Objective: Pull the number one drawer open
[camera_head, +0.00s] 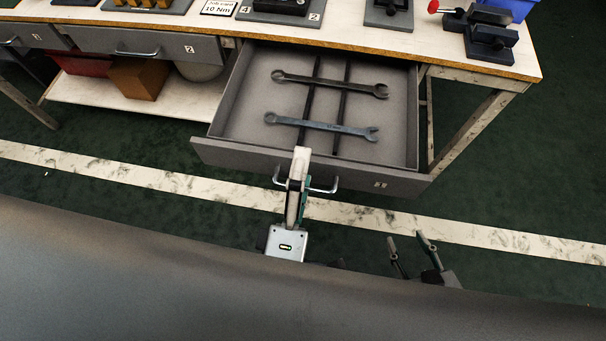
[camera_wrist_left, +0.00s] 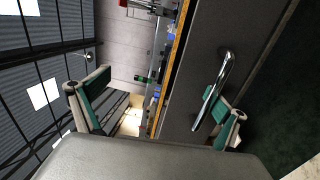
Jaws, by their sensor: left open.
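A grey drawer (camera_head: 238,153) under the bench's right end stands open. Its front label is small and looks like a 3, but I cannot read it surely. My left gripper (camera_head: 300,158) is at its bar handle (camera_head: 325,190), seen edge-on from above. In the left wrist view the handle (camera_wrist_left: 213,92) lies close to one finger of my open left gripper (camera_wrist_left: 158,105). I cannot tell whether they touch. A drawer marked 2 (camera_head: 165,46) is shut to the left. A further drawer (camera_head: 30,35) at far left looks shut; its number is unreadable. My right gripper (camera_head: 408,240) is open and empty, right of the left one.
Two wrenches, one far (camera_head: 330,83) and one near (camera_head: 320,126), lie across dark strips in the open drawer. The wooden bench top (camera_head: 340,37) carries dark fixtures and a red-knobbed clamp (camera_head: 484,30). A lower shelf (camera_head: 185,98) holds boxes. Green floor (camera_head: 520,175) is free at right.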

